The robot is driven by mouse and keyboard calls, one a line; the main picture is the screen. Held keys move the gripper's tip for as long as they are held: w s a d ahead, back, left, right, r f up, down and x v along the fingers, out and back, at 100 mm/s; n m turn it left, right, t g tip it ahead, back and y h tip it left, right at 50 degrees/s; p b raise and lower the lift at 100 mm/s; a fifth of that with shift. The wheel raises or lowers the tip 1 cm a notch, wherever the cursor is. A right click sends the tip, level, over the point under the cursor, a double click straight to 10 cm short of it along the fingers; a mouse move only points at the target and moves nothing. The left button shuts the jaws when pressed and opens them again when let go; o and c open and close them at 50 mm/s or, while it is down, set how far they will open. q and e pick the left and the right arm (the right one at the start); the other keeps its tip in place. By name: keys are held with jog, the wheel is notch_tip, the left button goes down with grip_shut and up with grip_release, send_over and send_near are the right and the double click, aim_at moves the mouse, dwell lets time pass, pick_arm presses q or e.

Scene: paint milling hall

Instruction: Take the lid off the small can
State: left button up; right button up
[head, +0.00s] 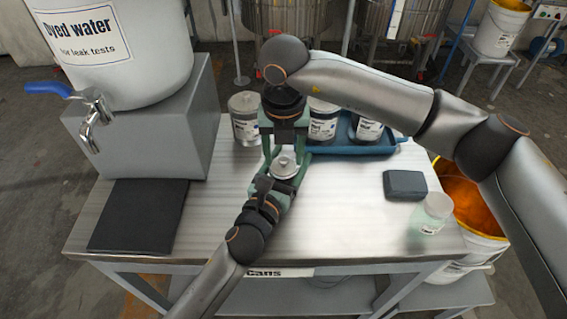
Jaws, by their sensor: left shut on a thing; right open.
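The small can (285,171) is in the middle of the table in the head view, with its pale round lid and a small raised knob facing up. My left gripper (283,182) comes from the front and is shut on the can, its green fingers at the can's sides. My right gripper (284,150) comes down from behind and above. Its green fingers are spread apart just above and behind the lid. I cannot tell whether they touch it. The can's lower body is mostly hidden by the fingers.
Behind stand a grey can (243,128) and a blue tray (384,147) with labelled cans. A dark block (405,185) and pale jar (436,210) are at right. A black mat (138,218) and dyed-water container (130,60) with tap are at left.

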grip_shut()
dwell(0.5)
